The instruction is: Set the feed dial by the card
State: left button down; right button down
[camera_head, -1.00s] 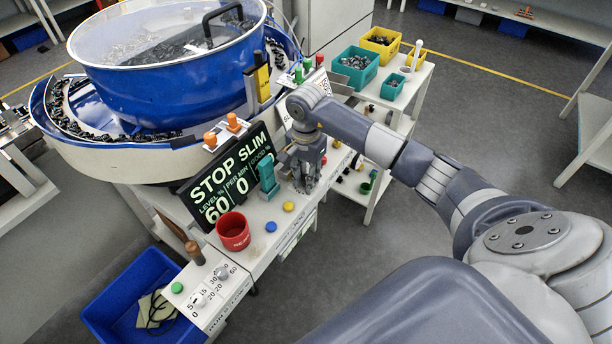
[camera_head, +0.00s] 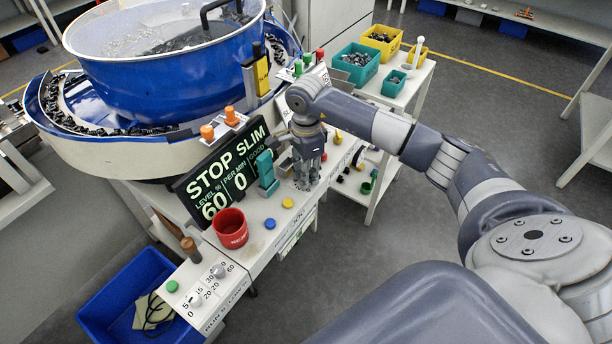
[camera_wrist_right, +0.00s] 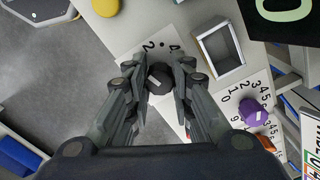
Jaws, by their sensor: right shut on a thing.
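My right gripper (camera_head: 305,184) points down at the white bench top beside the display. In the right wrist view its fingers (camera_wrist_right: 160,80) are shut on a dark round knob (camera_wrist_right: 157,77) with a pale pointer mark. The knob sits on a white plate (camera_wrist_right: 150,48) where a 2 and a 4 show; the fingers hide the other marks. In the head view the gripper hides this knob. A white card with print (camera_head: 297,236) is on the bench's front face, too small to read surely. My left gripper is not in view.
The display (camera_head: 222,172) reads STOP, SLIM, 60 and 0. A teal part (camera_head: 266,172) stands beside my gripper. A red cup (camera_head: 231,230), blue button (camera_head: 270,223) and yellow button (camera_head: 288,203) are nearby.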

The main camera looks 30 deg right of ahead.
jog(key=m+b, duration=0.2)
jog(key=m, duration=0.4)
jog(key=shift+w, duration=0.1)
jog(key=m, duration=0.4)
jog(key=shift+d+r+b, duration=0.1)
jog(key=shift+b, duration=0.3)
jog(key=m, duration=0.3)
jog(key=shift+m, duration=0.4)
jog(key=m, duration=0.6)
jog(key=shift+r+b, duration=0.1)
jog(key=shift+b, duration=0.25)
jog(key=m, duration=0.6)
jog(key=shift+w+m, duration=0.1)
jog(key=shift+m, duration=0.2)
jog(key=c, duration=1.4)
grip_release()
jog(key=shift+o, duration=0.2)
